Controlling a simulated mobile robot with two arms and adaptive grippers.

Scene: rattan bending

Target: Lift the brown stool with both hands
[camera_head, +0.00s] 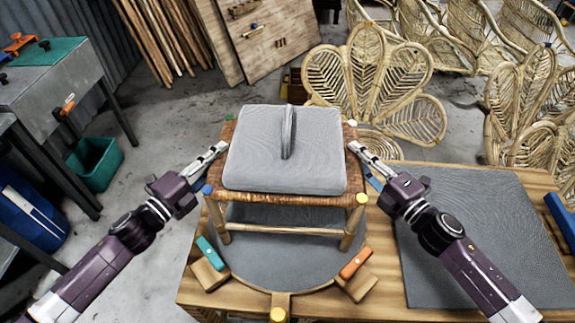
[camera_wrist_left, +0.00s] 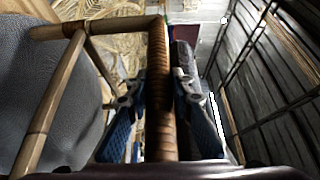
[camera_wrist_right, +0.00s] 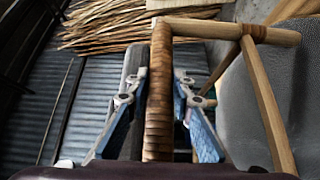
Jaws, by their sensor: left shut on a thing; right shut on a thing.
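The brown stool (camera_head: 237,200) has a woven rattan seat edge, wooden legs and a grey cushion (camera_head: 260,160) with a dark upright piece on top. It stands over a round grey mat (camera_head: 270,255) on the wooden table. My left gripper (camera_head: 219,150) is shut on the left seat rail; the wrapped rail (camera_wrist_left: 157,95) passes between its blue fingers in the left wrist view. My right gripper (camera_head: 354,149) is shut on the right seat rail; that rail (camera_wrist_right: 159,95) lies between its fingers in the right wrist view. Whether the feet touch the mat is unclear.
Orange (camera_head: 355,263) and teal (camera_head: 211,254) clamps sit at the mat's front. A dark grey mat (camera_head: 480,230) covers the table's right side. A workbench (camera_head: 50,90) and green bin (camera_head: 95,163) stand left. Rattan chairs (camera_head: 375,85) stand behind.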

